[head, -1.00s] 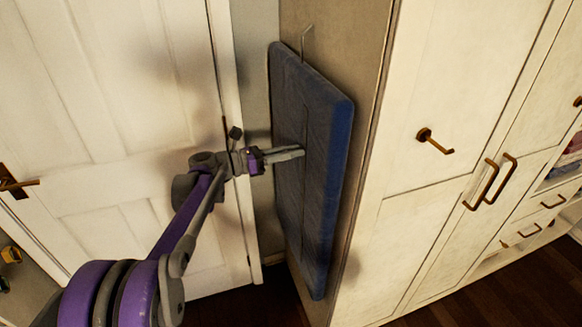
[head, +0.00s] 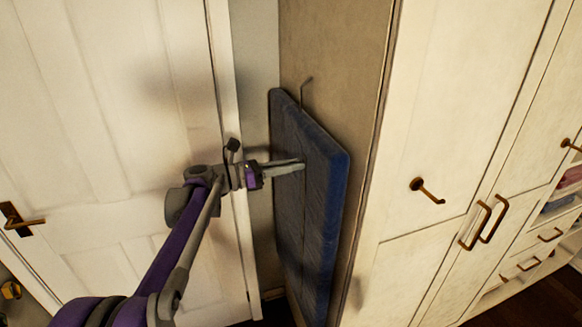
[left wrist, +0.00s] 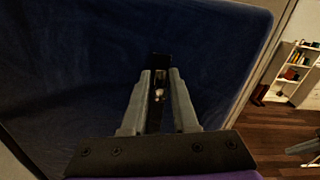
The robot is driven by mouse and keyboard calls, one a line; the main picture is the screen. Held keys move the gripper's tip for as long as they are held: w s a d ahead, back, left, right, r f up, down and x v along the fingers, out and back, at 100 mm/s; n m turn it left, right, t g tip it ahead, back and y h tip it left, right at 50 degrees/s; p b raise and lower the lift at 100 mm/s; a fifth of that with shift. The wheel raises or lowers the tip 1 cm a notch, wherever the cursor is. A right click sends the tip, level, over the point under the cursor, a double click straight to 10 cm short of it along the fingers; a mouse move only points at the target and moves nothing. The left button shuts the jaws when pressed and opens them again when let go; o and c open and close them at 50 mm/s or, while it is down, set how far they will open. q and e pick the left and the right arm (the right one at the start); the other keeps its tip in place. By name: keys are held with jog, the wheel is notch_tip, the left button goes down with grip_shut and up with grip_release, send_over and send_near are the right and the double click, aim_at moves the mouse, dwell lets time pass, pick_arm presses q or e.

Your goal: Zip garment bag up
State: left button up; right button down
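The blue garment bag (head: 318,215) hangs upright against the wardrobe's side panel, with a dark seam running down its front. It fills much of the left wrist view (left wrist: 85,70). My left gripper (head: 300,164) reaches in from the left, its fingertips at this seam in the upper half of the bag. In the left wrist view its two fingers (left wrist: 161,78) are close together, with a small dark piece, seemingly the zipper pull (left wrist: 160,61), filling the gap at the tips. A small glint shows between the fingers.
A thin hook (head: 305,88) sits above the bag on the wardrobe side (head: 340,50). A white door (head: 110,130) with a brass handle is at left. The wardrobe front (head: 450,90) has protruding brass handles and a peg. Dark floor shows low right.

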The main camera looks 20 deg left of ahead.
pick_arm(q)
jog(key=shift+o, duration=1.4)
jog(key=b+v, duration=0.1)
jog(key=v, duration=1)
jog(key=shift+d, duration=0.2)
